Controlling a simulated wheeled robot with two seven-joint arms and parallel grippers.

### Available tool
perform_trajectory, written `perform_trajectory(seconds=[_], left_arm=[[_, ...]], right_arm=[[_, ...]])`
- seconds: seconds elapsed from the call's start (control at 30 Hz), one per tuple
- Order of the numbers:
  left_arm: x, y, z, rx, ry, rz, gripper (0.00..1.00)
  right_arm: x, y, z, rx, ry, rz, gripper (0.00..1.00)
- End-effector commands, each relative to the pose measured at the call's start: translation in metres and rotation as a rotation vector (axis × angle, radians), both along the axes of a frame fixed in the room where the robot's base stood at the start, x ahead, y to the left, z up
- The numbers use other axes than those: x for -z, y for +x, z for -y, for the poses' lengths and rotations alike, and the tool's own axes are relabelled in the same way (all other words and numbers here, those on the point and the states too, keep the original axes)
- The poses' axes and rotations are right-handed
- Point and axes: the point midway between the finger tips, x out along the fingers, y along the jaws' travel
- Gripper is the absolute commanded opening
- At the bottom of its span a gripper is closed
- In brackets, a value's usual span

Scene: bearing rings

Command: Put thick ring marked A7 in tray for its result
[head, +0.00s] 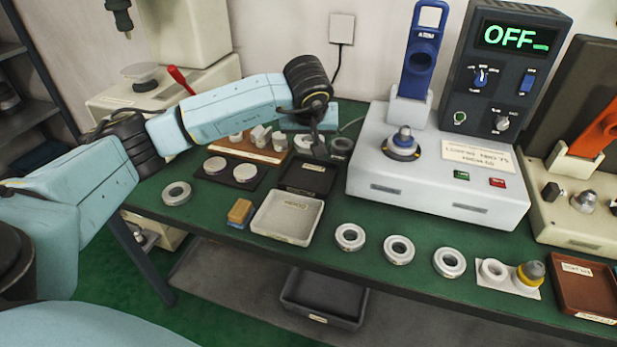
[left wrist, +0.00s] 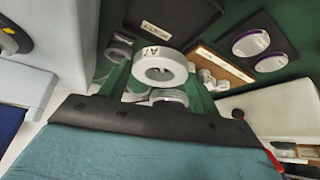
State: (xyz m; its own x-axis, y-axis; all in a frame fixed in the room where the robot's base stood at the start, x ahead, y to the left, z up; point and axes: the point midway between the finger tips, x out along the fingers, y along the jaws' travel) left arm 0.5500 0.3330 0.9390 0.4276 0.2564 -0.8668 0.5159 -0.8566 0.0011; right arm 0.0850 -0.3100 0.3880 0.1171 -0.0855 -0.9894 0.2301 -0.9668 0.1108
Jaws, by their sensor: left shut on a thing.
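My left gripper (head: 318,146) is over the back of the bench, near the black tray (head: 307,176). In the left wrist view, my left gripper (left wrist: 160,80) is shut on a pale thick ring (left wrist: 160,76) marked A7, its hole facing the camera. The held ring is mostly hidden in the head view. The black tray, with a label, lies beyond the ring in the left wrist view (left wrist: 185,22). A white tray (head: 262,222) with a label stands in front of the black one. A brown tray (head: 580,284) is at the far right. My right gripper is out of view.
Three rings (head: 398,249) stand in a row along the front edge. A grey ring (head: 176,193) lies at the left. The tester (head: 440,165) with an OFF display (head: 515,37) stands right of the gripper. A wooden board (head: 250,150) with small weights is left of it.

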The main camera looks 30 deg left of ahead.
Motion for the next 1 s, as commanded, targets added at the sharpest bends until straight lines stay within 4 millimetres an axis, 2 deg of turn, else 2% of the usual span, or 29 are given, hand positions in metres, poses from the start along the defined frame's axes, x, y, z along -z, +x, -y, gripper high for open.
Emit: perform_trajectory(seconds=[0.2,0.43,0.6,0.7,1.0], left_arm=[[0.043,0.0,-0.001,-0.005,-0.001,-0.005,0.29],[0.066,0.001,-0.001,-0.005,0.0,-0.002,0.29],[0.091,0.0,-0.001,-0.004,-0.001,-0.003,0.29],[0.097,0.001,-0.001,-0.004,0.0,0.0,0.29],[0.098,0.001,-0.001,-0.004,0.001,0.001,0.29]], right_arm=[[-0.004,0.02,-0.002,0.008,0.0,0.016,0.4],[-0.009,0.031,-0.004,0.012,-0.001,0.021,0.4],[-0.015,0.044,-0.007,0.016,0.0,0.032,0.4],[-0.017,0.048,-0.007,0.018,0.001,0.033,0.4],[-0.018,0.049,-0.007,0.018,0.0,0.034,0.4]])
